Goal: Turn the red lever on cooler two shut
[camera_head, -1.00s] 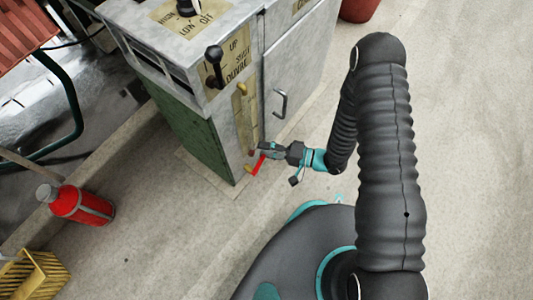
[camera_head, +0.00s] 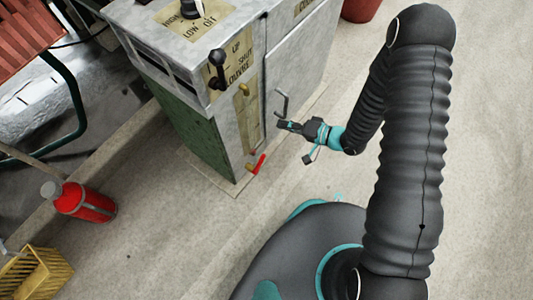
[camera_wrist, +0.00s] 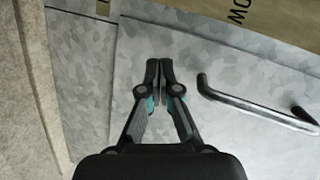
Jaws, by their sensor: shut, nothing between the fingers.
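The red lever (camera_head: 259,163) is low on the front of the grey metal cabinet (camera_head: 239,127), at a small brass-coloured fitting (camera_head: 250,168). It points up and to the right in the head view. My gripper (camera_head: 281,124) is up and to the right of the lever, apart from it, in front of the cabinet door by the bar handle. In the wrist view my gripper (camera_wrist: 159,64) is shut and empty before the grey metal panel. The lever does not show in the wrist view. I cannot read a cooler number on the cabinet.
The bar handle (camera_head: 281,103) is close to my gripper and shows right of the fingers in the wrist view (camera_wrist: 250,104). A black-knobbed lever (camera_head: 217,57) tops the louvre plate. A red extinguisher (camera_head: 84,202) and yellow crate (camera_head: 36,277) are at left. Floor at right is clear.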

